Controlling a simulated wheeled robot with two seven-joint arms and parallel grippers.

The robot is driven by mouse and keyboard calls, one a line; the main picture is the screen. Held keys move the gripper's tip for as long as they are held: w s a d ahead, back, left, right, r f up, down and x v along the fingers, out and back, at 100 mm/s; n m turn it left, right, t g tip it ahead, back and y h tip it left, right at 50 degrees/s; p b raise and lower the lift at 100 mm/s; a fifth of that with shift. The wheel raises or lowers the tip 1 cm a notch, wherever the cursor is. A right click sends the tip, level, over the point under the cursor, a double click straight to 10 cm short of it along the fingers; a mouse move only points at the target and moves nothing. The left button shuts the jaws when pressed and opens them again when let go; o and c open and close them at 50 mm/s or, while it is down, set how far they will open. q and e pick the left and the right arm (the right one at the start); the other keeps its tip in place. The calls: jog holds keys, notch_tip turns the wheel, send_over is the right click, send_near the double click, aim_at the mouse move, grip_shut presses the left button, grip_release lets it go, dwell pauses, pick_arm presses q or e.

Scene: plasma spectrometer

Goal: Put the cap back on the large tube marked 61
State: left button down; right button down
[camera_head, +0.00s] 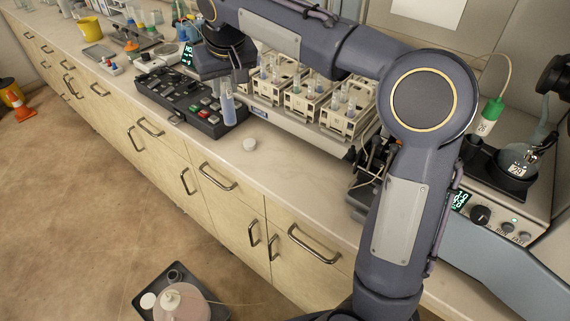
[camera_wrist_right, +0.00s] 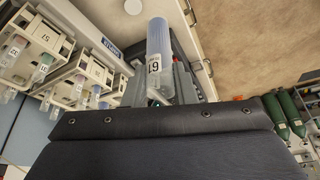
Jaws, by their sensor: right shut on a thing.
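My right gripper (camera_head: 226,82) is shut on the large tube (camera_head: 228,108), a clear, bluish cylinder held over the counter beside the black control panel. In the right wrist view the tube (camera_wrist_right: 160,38) shows its label, marked 61. The fingers are mostly hidden by my arm in the head view. A round white cap (camera_head: 249,143) lies on the bare counter, to the lower right of the tube and apart from it. The cap also shows at the top edge of the right wrist view (camera_wrist_right: 133,6). My left gripper is not in view.
Tube racks (camera_head: 305,98) with several tubes stand on a platform behind the cap. The black control panel (camera_head: 180,98) with coloured buttons lies left of the tube. A flask device (camera_head: 515,170) stands at the right. The counter around the cap is clear.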

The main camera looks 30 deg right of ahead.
jog(key=s+d+f+b, duration=0.2)
jog(key=s+d+f, duration=0.7)
jog(key=f, duration=0.3)
jog(key=shift+s+d+f, duration=0.2)
jog(key=shift+d+f, duration=0.05)
jog(key=shift+d, duration=0.45)
jog(key=shift+f+b, duration=0.15)
jog(key=shift+b, duration=0.25)
jog(key=c, duration=1.2)
grip_release()
